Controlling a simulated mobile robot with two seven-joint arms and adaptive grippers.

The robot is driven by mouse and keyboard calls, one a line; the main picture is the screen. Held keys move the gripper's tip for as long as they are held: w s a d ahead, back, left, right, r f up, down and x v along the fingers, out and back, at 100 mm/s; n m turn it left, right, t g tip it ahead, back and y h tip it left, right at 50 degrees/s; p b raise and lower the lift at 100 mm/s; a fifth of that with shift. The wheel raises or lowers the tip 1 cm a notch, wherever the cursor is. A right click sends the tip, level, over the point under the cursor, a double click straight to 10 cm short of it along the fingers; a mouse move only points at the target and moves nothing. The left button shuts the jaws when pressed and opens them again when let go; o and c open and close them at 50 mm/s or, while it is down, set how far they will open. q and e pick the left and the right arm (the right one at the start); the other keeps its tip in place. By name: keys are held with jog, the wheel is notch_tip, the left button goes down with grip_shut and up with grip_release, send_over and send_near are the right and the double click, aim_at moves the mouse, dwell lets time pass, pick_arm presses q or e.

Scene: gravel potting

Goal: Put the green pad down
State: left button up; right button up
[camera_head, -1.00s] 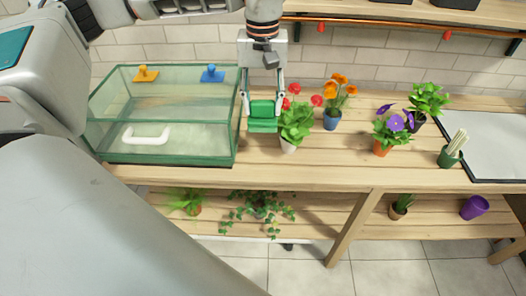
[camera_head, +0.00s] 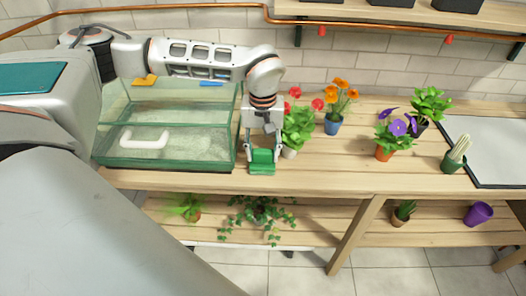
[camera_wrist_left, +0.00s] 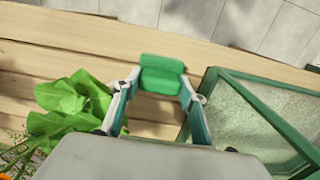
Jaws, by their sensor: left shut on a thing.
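My left gripper (camera_head: 263,153) is shut on the green pad (camera_head: 262,167). It holds the pad low at the front part of the wooden table, between the glass tank and the plant with red flowers. In the left wrist view the green pad (camera_wrist_left: 161,74) sits between the fingertips of the left gripper (camera_wrist_left: 158,88), with wooden table top around it. I cannot tell whether the pad touches the table. My right gripper is not in view.
The glass tank (camera_head: 165,163) with a white handle stands close to the left of the gripper. The red-flowered plant (camera_head: 298,128) stands close to the right. More potted plants stand farther right. The table's front edge is near the pad; bare table (camera_head: 330,165) lies to the right.

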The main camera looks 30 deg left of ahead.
pick_arm(q)
jog(key=shift+f, duration=0.1)
jog(key=o, duration=1)
notch_tip(320, 180, up, 12)
jog(key=shift+r+p, duration=0.15)
jog(key=shift+p, duration=0.35)
jog(key=shift+s+d, duration=0.1)
